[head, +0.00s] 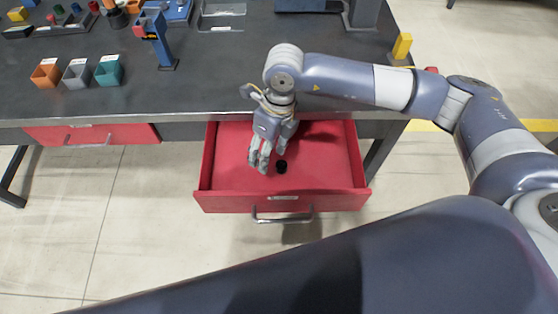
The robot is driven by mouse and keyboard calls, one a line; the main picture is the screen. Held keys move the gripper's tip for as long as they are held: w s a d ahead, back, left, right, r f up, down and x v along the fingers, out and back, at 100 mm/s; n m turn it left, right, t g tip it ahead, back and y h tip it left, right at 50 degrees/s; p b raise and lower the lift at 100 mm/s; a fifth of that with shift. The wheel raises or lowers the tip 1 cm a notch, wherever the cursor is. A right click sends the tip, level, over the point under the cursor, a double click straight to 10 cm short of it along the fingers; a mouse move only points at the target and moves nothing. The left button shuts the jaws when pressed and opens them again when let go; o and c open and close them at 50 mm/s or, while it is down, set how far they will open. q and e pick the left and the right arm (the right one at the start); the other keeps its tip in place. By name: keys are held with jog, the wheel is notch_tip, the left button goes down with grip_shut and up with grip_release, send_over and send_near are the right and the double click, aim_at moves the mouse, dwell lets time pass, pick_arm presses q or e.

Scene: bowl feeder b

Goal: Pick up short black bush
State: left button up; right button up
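A short black bush (281,167) stands on the floor of the open red drawer (228,178), near its middle. My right gripper (260,165) reaches down into the drawer, just left of the bush. A small gap shows between its fingertips and the bush in this view. The bush does not appear to be held. The fingers overlap from this angle, so I cannot tell whether they are open or shut. My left gripper is not in view.
The drawer hangs out below the dark workbench (215,85), its handle (283,216) at the front. Orange (45,73), grey (76,73) and teal (109,71) bins stand on the bench beside a blue stand (158,42). A closed red drawer (92,134) is at left.

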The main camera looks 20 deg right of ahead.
jog(key=h, duration=0.2)
send_near(281, 164)
jog(key=f, duration=0.3)
jog(key=shift+s+d+f+t, duration=0.2)
jog(key=shift+d+f+t, duration=0.1)
jog(key=shift+d, duration=0.1)
jog(key=shift+a+f+p, duration=0.2)
jog(key=shift+f+p, duration=0.15)
jog(key=shift+f, duration=1.05)
jog(key=shift+a+f+p, duration=0.2)
jog(key=shift+f+p, duration=0.1)
jog(key=shift+f, duration=1.15)
jog(key=c, duration=1.2)
